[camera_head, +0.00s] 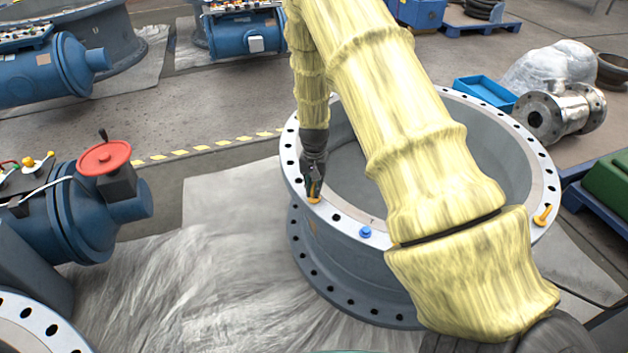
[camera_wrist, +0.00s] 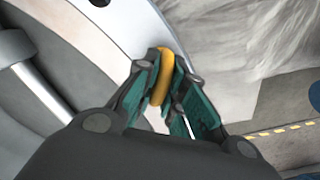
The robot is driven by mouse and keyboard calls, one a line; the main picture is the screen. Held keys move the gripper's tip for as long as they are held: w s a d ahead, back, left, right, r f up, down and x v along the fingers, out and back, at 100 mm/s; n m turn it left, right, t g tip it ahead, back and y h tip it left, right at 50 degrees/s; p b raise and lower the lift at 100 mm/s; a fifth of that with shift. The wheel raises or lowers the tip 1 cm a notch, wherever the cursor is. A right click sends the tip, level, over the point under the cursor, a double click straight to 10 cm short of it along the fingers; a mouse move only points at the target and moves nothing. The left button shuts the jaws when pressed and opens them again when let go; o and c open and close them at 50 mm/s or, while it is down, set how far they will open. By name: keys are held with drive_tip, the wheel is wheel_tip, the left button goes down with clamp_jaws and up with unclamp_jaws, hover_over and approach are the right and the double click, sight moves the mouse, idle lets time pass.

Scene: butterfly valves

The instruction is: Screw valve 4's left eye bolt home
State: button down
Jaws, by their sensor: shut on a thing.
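The valve (camera_head: 345,232) is a large grey ring-shaped body lying with its pale, drilled flange face up. The left eye bolt (camera_head: 314,201) is orange and stands at the flange's left front edge. My gripper (camera_head: 314,188) points down over it. In the wrist view, my gripper (camera_wrist: 169,78) has its green-padded fingers closed around the yellow-orange ring of the eye bolt (camera_wrist: 161,84). The bolt's shank and the seat under it are hidden, so its depth cannot be told. A second orange eye bolt (camera_head: 543,215) stands on the flange's right side.
A blue plug (camera_head: 365,232) sits on the flange's front rim. My arm hides much of the ring's middle. A blue valve with a red handwheel (camera_head: 104,157) stands at left. A blue tray (camera_head: 485,92) and a steel flanged pipe piece (camera_head: 560,112) lie at right.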

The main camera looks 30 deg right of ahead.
drive_tip(key=m+p, duration=0.2)
drive_tip(key=m, duration=0.1)
drive_tip(key=m+p, duration=0.2)
drive_tip(key=m, duration=0.1)
drive_tip(key=shift+r+m, duration=0.2)
drive_tip(key=shift+m, duration=0.1)
drive_tip(key=m+p, duration=0.4)
drive_tip(key=m, duration=0.2)
drive_tip(key=m+p, duration=0.2)
drive_tip(key=m, duration=0.4)
drive_tip(key=shift+m, duration=0.3)
drive_tip(key=m+p, duration=0.2)
drive_tip(key=m, duration=0.4)
drive_tip(key=shift+f, duration=0.15)
drive_tip(key=shift+m, duration=0.3)
drive_tip(key=c, duration=1.5)
unclamp_jaws()
